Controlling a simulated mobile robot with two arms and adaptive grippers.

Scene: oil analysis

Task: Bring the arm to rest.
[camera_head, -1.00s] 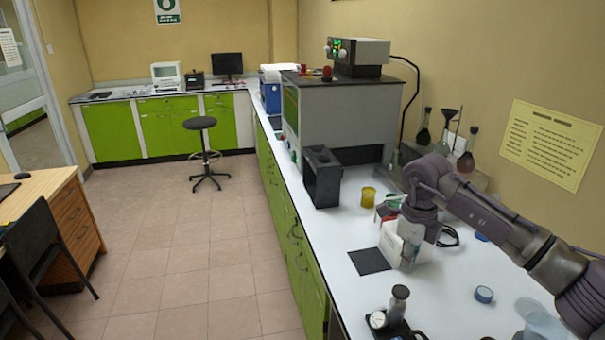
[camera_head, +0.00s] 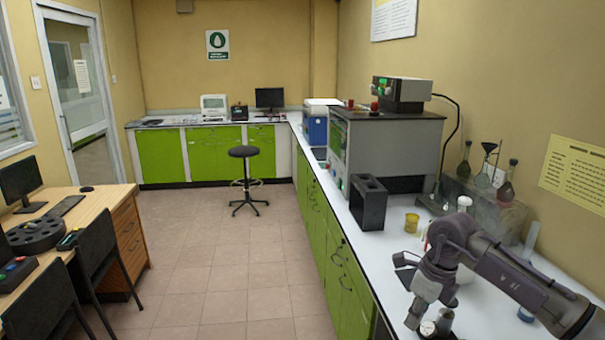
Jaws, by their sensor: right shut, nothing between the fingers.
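My right arm comes in from the right edge and bends down over the white counter (camera_head: 385,250). Its gripper (camera_head: 413,316) hangs low over the counter's front part, shut and empty, pointing down and to the left. A small dark bottle-like item (camera_head: 444,322) stands just right of the gripper, partly hidden by it. I cannot tell whether they touch. My left gripper is not in view.
A black holder box (camera_head: 369,205) and a yellow cup (camera_head: 411,223) stand farther back on the counter. Behind them is a large grey instrument (camera_head: 392,150). A stool (camera_head: 244,152) stands on open floor, with a wooden desk (camera_head: 95,210) at left.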

